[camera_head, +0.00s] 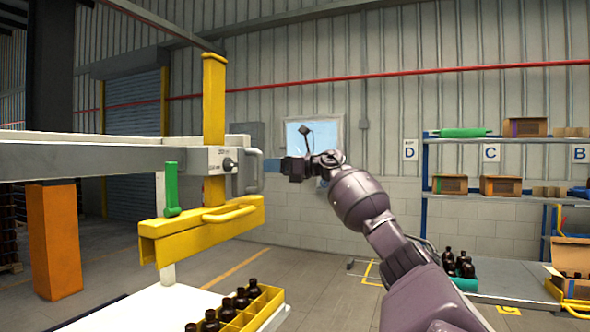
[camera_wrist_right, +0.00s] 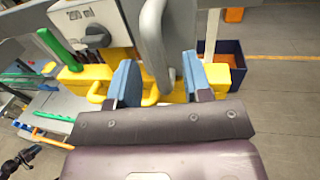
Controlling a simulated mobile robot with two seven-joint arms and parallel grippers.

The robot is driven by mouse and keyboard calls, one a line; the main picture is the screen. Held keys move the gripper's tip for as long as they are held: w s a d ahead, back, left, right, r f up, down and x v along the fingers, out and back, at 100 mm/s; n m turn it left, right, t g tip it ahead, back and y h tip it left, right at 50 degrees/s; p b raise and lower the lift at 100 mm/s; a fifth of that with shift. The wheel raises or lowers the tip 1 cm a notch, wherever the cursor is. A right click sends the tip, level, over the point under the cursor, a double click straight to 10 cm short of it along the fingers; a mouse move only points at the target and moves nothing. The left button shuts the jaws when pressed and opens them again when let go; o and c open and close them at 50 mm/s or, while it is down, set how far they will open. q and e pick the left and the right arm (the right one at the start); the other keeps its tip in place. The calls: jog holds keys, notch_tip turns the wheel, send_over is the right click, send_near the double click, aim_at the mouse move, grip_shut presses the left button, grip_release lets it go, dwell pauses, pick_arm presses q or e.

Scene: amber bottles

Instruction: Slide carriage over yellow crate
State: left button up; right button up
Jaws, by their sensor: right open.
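The carriage (camera_head: 215,160) is a pale grey block on a horizontal beam. It carries a yellow upright post (camera_head: 214,100) and a yellow lower bar (camera_head: 200,230) with a green lever (camera_head: 171,190). A grey vertical handle (camera_head: 247,170) is on its right side. My right gripper (camera_head: 270,166) is at that handle. In the right wrist view its blue fingers (camera_wrist_right: 158,80) are open, with the handle (camera_wrist_right: 153,40) between them; contact cannot be told. The yellow crate (camera_head: 262,308) holds several amber bottles on a white surface below, to the right of the yellow bar. My left gripper is out of view.
The beam (camera_head: 80,160) runs left from the carriage. An orange post (camera_head: 54,240) stands at left. Blue-framed shelves (camera_head: 500,200) with boxes stand at right, with more bottles (camera_head: 458,264) in front. Floor behind the carriage is clear.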

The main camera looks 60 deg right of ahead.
jog(key=b+v, duration=0.1)
jog(key=v, duration=0.6)
jog(key=shift+s+r, duration=0.1)
dwell(0.7)
